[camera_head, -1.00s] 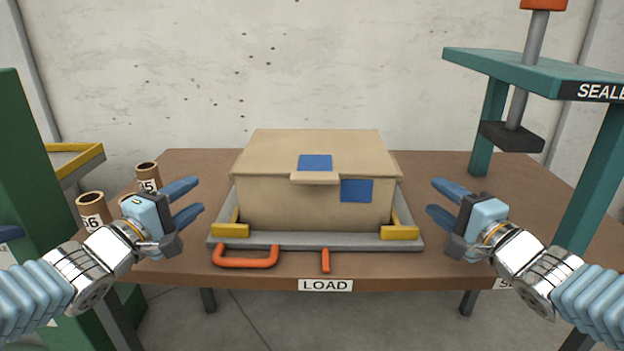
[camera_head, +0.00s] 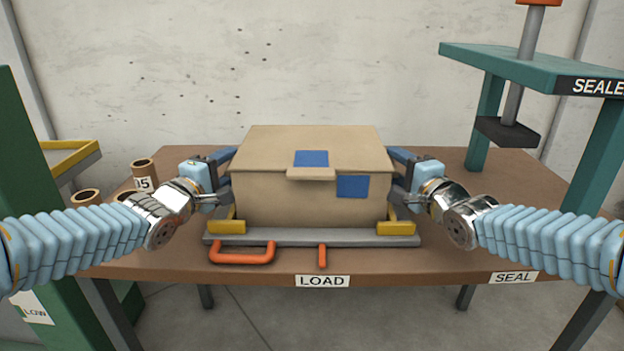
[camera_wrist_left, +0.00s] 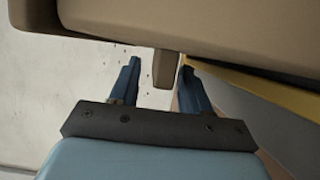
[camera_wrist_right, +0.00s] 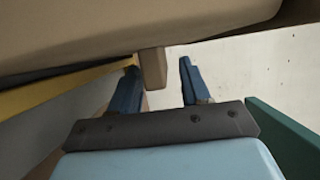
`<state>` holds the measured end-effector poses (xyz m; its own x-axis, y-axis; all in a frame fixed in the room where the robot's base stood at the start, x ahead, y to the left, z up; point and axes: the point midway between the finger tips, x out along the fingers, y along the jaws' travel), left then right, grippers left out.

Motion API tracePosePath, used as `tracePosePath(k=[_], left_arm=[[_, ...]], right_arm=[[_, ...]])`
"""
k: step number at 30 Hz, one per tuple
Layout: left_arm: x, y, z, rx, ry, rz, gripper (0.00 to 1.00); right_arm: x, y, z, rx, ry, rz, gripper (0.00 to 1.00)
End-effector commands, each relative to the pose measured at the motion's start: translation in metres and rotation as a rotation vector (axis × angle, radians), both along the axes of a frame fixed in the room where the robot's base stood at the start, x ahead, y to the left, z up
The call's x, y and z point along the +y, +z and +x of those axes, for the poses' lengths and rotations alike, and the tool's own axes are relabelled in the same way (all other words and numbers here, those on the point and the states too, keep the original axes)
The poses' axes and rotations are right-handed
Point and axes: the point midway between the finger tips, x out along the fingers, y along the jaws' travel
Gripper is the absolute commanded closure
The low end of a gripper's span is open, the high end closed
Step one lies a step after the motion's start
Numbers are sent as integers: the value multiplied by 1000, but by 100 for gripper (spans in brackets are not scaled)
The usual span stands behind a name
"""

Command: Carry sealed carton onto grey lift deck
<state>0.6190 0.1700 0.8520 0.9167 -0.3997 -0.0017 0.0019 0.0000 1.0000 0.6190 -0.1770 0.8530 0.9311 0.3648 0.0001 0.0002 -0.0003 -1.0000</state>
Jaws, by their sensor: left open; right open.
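The closed brown carton (camera_head: 290,200) with two blue patches sits on a grey tray (camera_head: 310,236) with yellow corner guides at the LOAD mark. My left gripper (camera_head: 232,170) is at the carton's left side and my right gripper (camera_head: 393,170) at its right side. Both are open. In the left wrist view a small brown tab (camera_wrist_left: 165,82) on the carton's side lies between the open fingers (camera_wrist_left: 158,85). In the right wrist view a similar tab (camera_wrist_right: 153,70) lies between the fingers (camera_wrist_right: 160,82), nearer the left one. I cannot tell whether the fingers touch the tabs. I cannot make out the grey lift deck for certain.
The tray has an orange handle (camera_head: 243,254) and a small orange lever (camera_head: 323,256) in front. A teal sealer frame (camera_head: 520,68) with a dark press head (camera_head: 507,132) stands at the right. Cardboard tubes (camera_head: 145,175) and a green frame (camera_head: 25,180) are at the left.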

Motion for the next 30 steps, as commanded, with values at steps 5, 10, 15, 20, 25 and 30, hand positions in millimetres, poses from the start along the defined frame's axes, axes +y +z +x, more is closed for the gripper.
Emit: tracePosePath(k=[5,10,15,20,25,30], left_arm=[[-4,0,10,0,0,0,53],[-5,0,11,0,0,0,53],[-5,0,11,0,0,0,59],[-5,0,11,0,0,0,84],[-5,0,11,1,0,0,100],[-5,-1,11,1,0,0,100]], right_arm=[[5,0,10,1,1,0,53],[5,0,11,0,0,0,53],[5,0,11,0,0,0,59],[5,0,11,1,0,0,84],[5,0,11,1,0,0,100],[5,0,11,1,0,1,100]])
